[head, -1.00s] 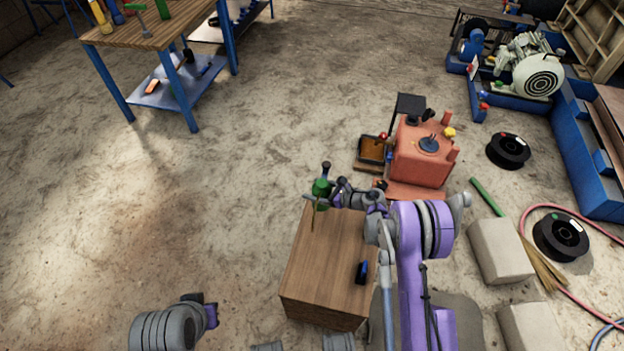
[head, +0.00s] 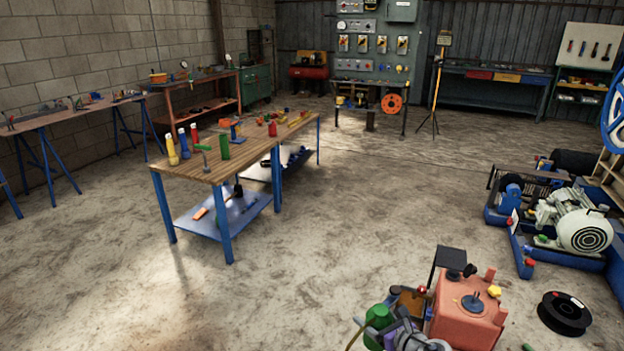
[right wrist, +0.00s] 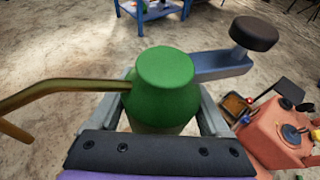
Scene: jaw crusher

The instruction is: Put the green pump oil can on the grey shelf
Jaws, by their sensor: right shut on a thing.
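The green pump oil can (head: 378,318) is at the bottom edge of the head view, beside the red tank. In the right wrist view the can (right wrist: 165,82) sits between the fingers, with its brass spout pointing left and a dark-capped pump lever to the right. My right gripper (head: 396,338) is shut on the can; its fingers (right wrist: 165,118) flank the body. The can's lower part is hidden. A blue-grey lower shelf (head: 238,214) is under the wooden workbench; I cannot tell whether this is the grey shelf. My left gripper is not in view.
The red tank (head: 465,312) stands close to the right of my gripper. A black spool (head: 564,312) and a motor (head: 580,222) are farther right. The workbench top (head: 232,150) holds bottles and tools. Open concrete floor (head: 330,230) lies between.

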